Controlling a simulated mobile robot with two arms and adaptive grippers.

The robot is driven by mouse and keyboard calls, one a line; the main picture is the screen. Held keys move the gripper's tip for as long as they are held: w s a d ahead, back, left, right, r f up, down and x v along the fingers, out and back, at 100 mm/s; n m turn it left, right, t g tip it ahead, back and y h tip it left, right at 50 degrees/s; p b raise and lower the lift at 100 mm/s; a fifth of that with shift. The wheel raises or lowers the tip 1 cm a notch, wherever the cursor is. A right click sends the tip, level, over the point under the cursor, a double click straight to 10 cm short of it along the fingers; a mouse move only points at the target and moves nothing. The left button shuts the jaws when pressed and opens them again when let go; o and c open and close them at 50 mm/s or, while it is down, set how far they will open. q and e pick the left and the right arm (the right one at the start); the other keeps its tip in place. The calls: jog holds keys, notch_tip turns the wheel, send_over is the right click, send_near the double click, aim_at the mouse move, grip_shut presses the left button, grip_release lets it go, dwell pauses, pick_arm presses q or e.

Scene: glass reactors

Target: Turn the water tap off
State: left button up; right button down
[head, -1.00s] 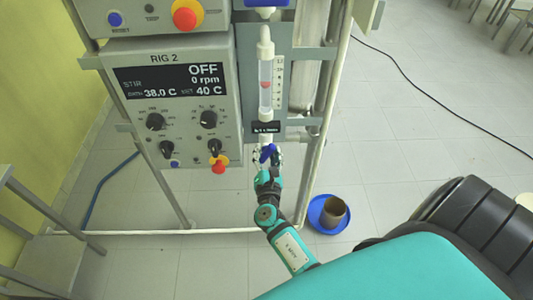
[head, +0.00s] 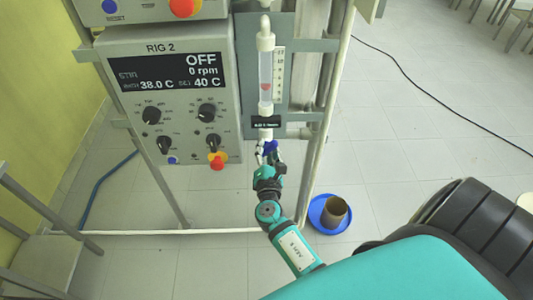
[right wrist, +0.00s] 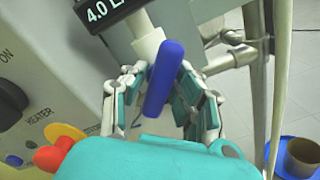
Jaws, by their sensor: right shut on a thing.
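The water tap has a blue lever handle (head: 270,147) under the clear flow tube (head: 265,80) on the grey panel right of the RIG 2 box. My right gripper (head: 269,156) is at this handle, shut on it. In the right wrist view the blue handle (right wrist: 164,75) stands slightly tilted between the jointed fingers, below a white pipe (right wrist: 147,40). The fingers partly hide the tap body. I cannot tell from the handle's tilt whether the tap is on or off. My left gripper is not in view.
The RIG 2 control box (head: 188,110), reading OFF and 0 rpm, is close on the left, with a red knob (head: 217,163) low on it. Frame pipes stand just right of the tap. A brown pot (head: 334,212) sits on a blue dish (head: 319,205) on the floor.

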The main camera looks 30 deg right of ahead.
jog(key=m+b, duration=0.1)
jog(key=m, duration=0.1)
jog(key=m+b, duration=0.1)
jog(key=b, duration=0.1)
jog(key=m+b, duration=0.2)
jog(key=shift+f+m, duration=0.3)
jog(key=shift+r+m+b, duration=0.15)
jog(key=shift+m+b, duration=1.5)
jog(key=shift+m, duration=0.25)
jog(key=c, duration=1.2)
grip_release()
jog(key=shift+r, duration=0.1)
jog(key=shift+o, duration=0.2)
